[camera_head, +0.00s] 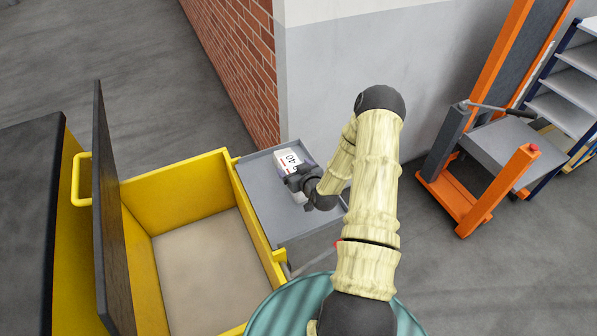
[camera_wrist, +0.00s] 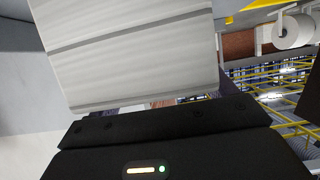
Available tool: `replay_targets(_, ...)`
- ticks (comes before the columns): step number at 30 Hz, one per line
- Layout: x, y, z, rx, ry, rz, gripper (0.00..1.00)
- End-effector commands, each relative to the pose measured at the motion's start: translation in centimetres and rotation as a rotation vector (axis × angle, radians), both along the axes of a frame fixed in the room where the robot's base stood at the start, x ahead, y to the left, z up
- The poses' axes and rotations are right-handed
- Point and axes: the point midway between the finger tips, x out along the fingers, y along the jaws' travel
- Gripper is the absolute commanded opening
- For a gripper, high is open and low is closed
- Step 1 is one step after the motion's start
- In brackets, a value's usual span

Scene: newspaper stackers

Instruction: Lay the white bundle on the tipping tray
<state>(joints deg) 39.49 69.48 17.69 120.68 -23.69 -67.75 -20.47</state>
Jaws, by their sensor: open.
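The white bundle (camera_head: 291,160) has a printed label that seems to read "40". In the head view it lies on the grey tipping tray (camera_head: 275,217), near its upper right part. My gripper (camera_head: 298,180) is open and right at the bundle, its dark fingers over the bundle's near part. The wrist view shows the bundle (camera_wrist: 130,45) close up, pale with darker lines across it, just beyond the dark gripper body. I cannot tell whether the fingers touch it.
The tray adjoins a yellow bin (camera_head: 180,181) with a raised black lid (camera_head: 112,220). A brick wall corner (camera_head: 240,70) stands behind. An orange lift frame (camera_head: 455,190) and a shelf rack (camera_head: 565,115) stand at right. A teal drum top (camera_head: 270,318) is in front.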

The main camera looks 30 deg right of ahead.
Motion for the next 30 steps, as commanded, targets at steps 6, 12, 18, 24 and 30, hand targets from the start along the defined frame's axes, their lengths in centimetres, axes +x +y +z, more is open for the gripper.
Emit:
replay_targets(6,-1.6,-0.1,0.4,0.0,0.001,-0.001,0.83)
replay_targets(12,-4.4,-0.1,1.6,-0.001,0.0,-0.001,0.83)
replay_targets(18,-7.6,-0.1,2.9,-0.002,0.001,-0.001,0.83)
replay_targets(24,-10.2,0.0,4.1,0.0,0.0,-0.001,0.83)
replay_targets(30,-11.1,0.0,4.6,0.0,0.001,-0.001,0.83)
